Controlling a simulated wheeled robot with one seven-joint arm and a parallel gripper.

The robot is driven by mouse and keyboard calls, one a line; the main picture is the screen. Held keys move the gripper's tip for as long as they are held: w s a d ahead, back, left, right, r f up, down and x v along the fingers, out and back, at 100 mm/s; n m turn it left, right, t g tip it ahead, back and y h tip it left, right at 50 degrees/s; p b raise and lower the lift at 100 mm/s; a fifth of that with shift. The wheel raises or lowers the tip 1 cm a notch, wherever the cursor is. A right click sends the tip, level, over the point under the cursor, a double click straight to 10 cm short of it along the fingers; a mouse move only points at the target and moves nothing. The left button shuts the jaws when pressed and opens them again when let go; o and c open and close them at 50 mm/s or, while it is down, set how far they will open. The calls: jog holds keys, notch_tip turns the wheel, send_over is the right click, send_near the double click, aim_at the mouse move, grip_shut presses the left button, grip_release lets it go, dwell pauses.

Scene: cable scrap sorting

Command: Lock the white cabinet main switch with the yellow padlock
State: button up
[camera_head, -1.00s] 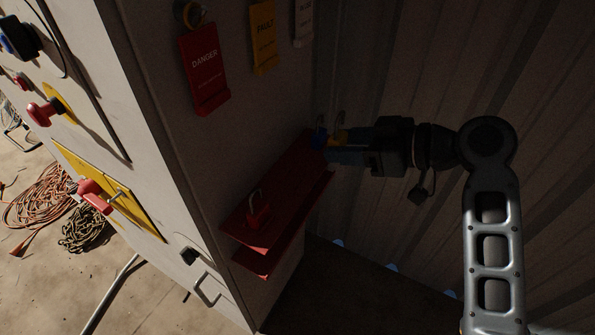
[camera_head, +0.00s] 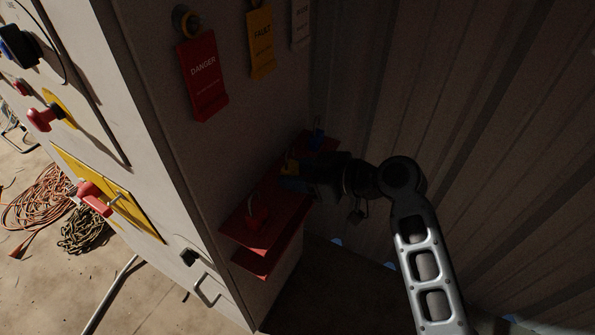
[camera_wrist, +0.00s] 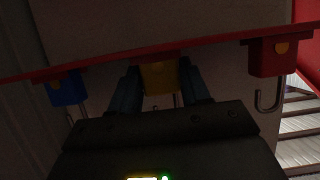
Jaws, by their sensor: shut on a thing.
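The red shelf (camera_head: 262,238) also holds a blue padlock (camera_head: 318,136) behind the gripper and a red padlock (camera_head: 257,213) nearer. Danger (camera_head: 203,75) and fault (camera_head: 262,42) tags hang above. A corrugated wall (camera_head: 480,130) closes the right. Coiled cables (camera_head: 45,200) lie on the floor.

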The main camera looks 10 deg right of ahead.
jog(key=shift+f, duration=0.2)
jog(key=o, duration=1.1)
jog(key=shift+r, duration=0.1)
jog(key=v, duration=0.5)
jog(key=b+v, duration=0.1)
jog(key=v, duration=0.1)
jog(key=shift+w+d+r, duration=0.1)
jog(key=shift+d+r, duration=0.1)
jog(key=shift+d, duration=0.25)
